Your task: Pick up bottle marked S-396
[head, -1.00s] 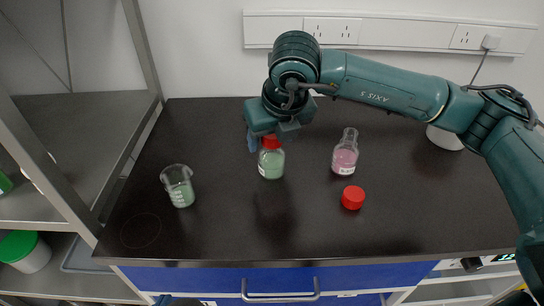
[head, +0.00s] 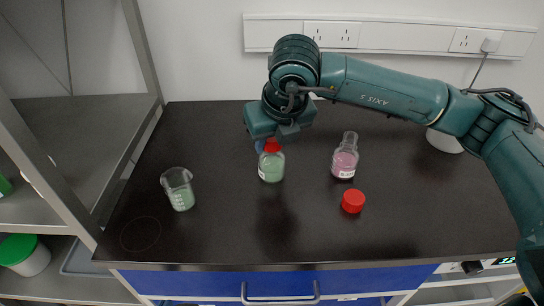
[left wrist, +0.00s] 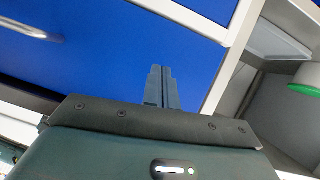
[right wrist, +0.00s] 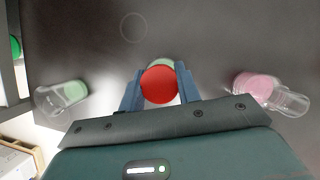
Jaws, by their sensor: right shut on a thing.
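A bottle with a red cap, green contents and a white label (head: 271,168) stands upright on the dark bench. My right gripper (right wrist: 158,84) comes down from above and is shut on its red cap, one finger on each side in the right wrist view. The bottle looks still on the bench. A clear open bottle with pink contents and a white label (head: 345,160) stands to its right. No label is legible. My left gripper (left wrist: 161,70) is low, in front of a blue drawer face, with its fingers together and empty.
A beaker with green contents (head: 178,189) stands left of the capped bottle. A loose red cap (head: 352,200) lies in front of the pink bottle. A metal shelf (head: 75,120) borders the bench on the left. The bench front is clear.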

